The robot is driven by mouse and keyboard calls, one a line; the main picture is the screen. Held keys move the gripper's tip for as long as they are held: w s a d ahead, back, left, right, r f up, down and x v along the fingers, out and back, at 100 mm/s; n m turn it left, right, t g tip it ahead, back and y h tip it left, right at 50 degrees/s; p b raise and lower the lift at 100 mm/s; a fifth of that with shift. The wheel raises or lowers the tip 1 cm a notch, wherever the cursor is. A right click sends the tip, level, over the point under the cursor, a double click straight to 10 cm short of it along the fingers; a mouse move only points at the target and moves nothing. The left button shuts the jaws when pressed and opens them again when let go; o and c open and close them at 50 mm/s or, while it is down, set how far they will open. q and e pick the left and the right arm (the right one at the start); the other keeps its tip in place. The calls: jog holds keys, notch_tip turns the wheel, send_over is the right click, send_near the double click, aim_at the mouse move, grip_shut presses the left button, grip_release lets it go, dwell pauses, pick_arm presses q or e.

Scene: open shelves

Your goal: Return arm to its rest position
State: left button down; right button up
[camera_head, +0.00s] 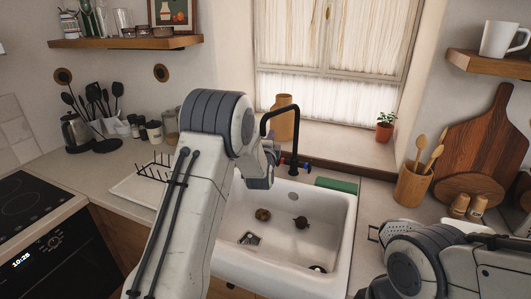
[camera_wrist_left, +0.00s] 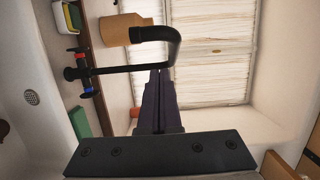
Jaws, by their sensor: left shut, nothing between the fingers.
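My left arm (camera_head: 200,200) reaches up from the bottom of the head view, in front of the sink. My left gripper (camera_head: 274,153) is near the black faucet (camera_head: 284,110), mostly hidden behind my wrist. In the left wrist view its dark fingers (camera_wrist_left: 160,78) are together with nothing between them. The faucet (camera_wrist_left: 115,71) passes close to the fingertips there; I cannot tell whether they touch. My right arm (camera_head: 425,265) shows at the bottom right of the head view, and its gripper is not in view.
The white sink (camera_head: 335,225) holds a few small items. A dish rack (camera_head: 155,175) stands left of it. A utensil pot (camera_head: 412,185) and cutting boards (camera_head: 480,130) stand at the right. A tan vase (camera_head: 285,122) and a potted plant (camera_head: 385,127) are by the window.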

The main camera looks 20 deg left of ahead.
pick_arm(q)
jog(key=a+b+v, duration=0.2)
jog(key=b+v, duration=0.1)
jog(key=v, duration=0.5)
jog(key=s+d+f+n+g+h, duration=0.2)
jog(key=s+d+f+g+h, duration=0.15)
jog(key=s+d, duration=0.6)
jog(key=s+d+f+n+g+h, duration=0.25)
jog(key=s+d+g, duration=0.35)
jog(key=d, duration=0.7)
jog(key=s+f+n+g, duration=0.1)
jog(key=s+g, duration=0.3)
jog(key=s, duration=0.9)
jog(key=s+f+n+g+y, duration=0.1)
jog(key=s+f+n+g, duration=0.1)
jog(key=s, duration=1.2)
jog(key=shift+a+f+n+g, duration=0.25)
jog(key=shift+n+g, duration=0.2)
jog(key=shift+g, duration=0.6)
